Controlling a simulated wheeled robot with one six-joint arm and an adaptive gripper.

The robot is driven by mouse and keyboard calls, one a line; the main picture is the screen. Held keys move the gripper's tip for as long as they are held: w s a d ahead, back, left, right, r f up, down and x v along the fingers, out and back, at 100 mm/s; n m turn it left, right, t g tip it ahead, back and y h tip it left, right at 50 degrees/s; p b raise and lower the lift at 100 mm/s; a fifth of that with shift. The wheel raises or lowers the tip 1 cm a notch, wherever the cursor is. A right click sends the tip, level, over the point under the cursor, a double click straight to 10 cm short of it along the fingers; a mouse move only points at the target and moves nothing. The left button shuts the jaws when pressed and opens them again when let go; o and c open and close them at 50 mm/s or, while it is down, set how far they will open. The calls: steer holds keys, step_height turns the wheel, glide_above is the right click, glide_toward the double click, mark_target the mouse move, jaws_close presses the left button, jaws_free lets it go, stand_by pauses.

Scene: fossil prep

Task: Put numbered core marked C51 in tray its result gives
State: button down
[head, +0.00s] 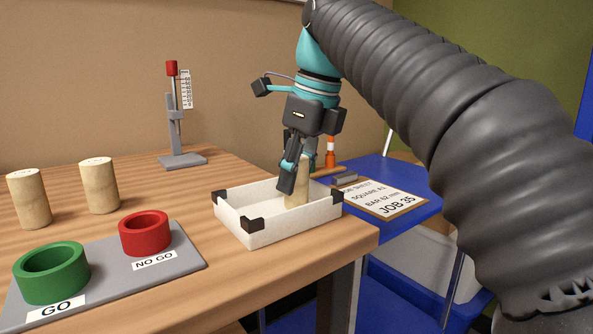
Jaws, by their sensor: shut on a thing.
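A tan cylindrical core (297,190) stands inside a white tray with black corners (280,231) near the table's right corner. My gripper (291,178) is shut on this core, with its fingers reaching down into the tray. The core looks upright, and its lower end is at or close to the tray floor; I cannot tell whether it touches. No mark on the held core is readable. Two more tan cores stand on the table at the left, one at the far left (30,200) and one beside it (99,187). The markings on their tops are too small to read.
A grey plate (122,268) carries a green GO ring (51,273) and a red NO GO ring (145,233). A grey gauge stand (182,160) is at the back. A job sheet (382,198) lies on a blue surface to the right. The table's middle is clear.

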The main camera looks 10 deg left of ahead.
steer(key=shift+f, duration=0.1)
steer(key=c, duration=0.6)
jaws_free()
steer(key=p+v, duration=0.2)
steer(key=p, duration=0.1)
steer(key=shift+a+r, duration=0.2)
steer(key=shift+r, duration=0.2)
steer(key=shift+a+v, duration=0.25)
steer(key=shift+v, duration=0.8)
steer(key=shift+a+v, duration=0.2)
steer(key=shift+v, duration=0.8)
steer(key=shift+w+r, duration=0.15)
steer(key=shift+w, duration=0.05)
